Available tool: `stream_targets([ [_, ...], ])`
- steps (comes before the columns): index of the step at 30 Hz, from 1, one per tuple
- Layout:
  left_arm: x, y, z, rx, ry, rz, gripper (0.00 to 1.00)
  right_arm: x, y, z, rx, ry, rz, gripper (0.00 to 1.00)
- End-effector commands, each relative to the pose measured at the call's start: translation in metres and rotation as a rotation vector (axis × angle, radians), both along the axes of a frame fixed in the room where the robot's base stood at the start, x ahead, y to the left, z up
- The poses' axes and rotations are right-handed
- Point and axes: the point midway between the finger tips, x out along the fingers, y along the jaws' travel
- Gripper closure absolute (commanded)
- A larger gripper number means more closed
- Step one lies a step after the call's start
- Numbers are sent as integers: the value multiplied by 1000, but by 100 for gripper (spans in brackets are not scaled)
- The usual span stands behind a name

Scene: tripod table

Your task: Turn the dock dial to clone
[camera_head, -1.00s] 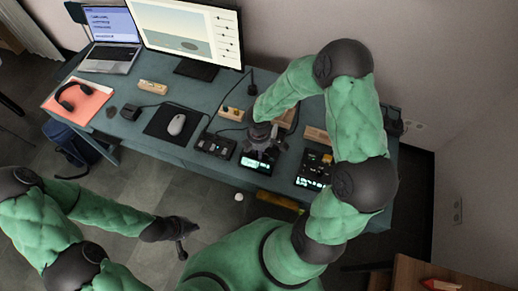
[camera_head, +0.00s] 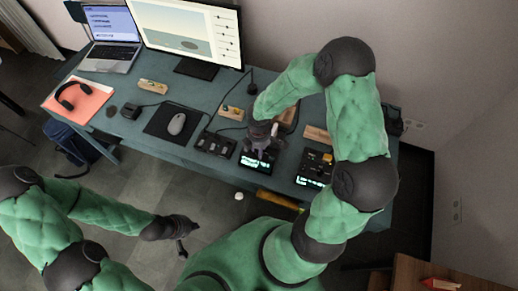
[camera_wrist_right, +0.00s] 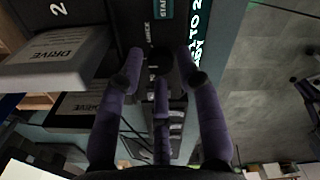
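The dock (camera_head: 256,162) with its lit green display stands near the front edge of the desk, partly hidden by my right gripper (camera_head: 267,147). In the right wrist view the dock's dial (camera_wrist_right: 160,58) is a dark round knob beside the lit display (camera_wrist_right: 197,35). The three purple fingers of my right gripper (camera_wrist_right: 163,70) point at it, spread around it with visible gaps. I cannot read the dial's setting. Two grey drives (camera_wrist_right: 62,62) stand at the left of that view. My left gripper (camera_head: 184,238) hangs over the floor, away from the desk; its fingers are too small to judge.
A second device with a lit display (camera_head: 313,172) stands right of the dock, and a dark box (camera_head: 215,144) stands left of it. A mouse (camera_head: 177,124) lies on a black mat (camera_head: 158,131). The laptop (camera_head: 110,55), monitor (camera_head: 190,35) and headphones (camera_head: 72,92) are farther left.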

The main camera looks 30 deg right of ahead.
Motion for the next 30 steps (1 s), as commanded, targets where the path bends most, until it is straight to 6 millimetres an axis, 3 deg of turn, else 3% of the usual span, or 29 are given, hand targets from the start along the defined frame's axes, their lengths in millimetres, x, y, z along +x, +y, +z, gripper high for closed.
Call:
stream_targets([
  [12, 0, 0, 0, 0, 0, 0, 100, 1, 0, 75, -1, -6, 0, 64],
  [18, 0, 0, 0, 0, 0, 0, 100, 1, 0, 103, 0, -4, 0, 64],
  [30, 0, 0, 0, 0, 0, 0, 100, 0, 0, 115, 1, 0, 0, 64],
])
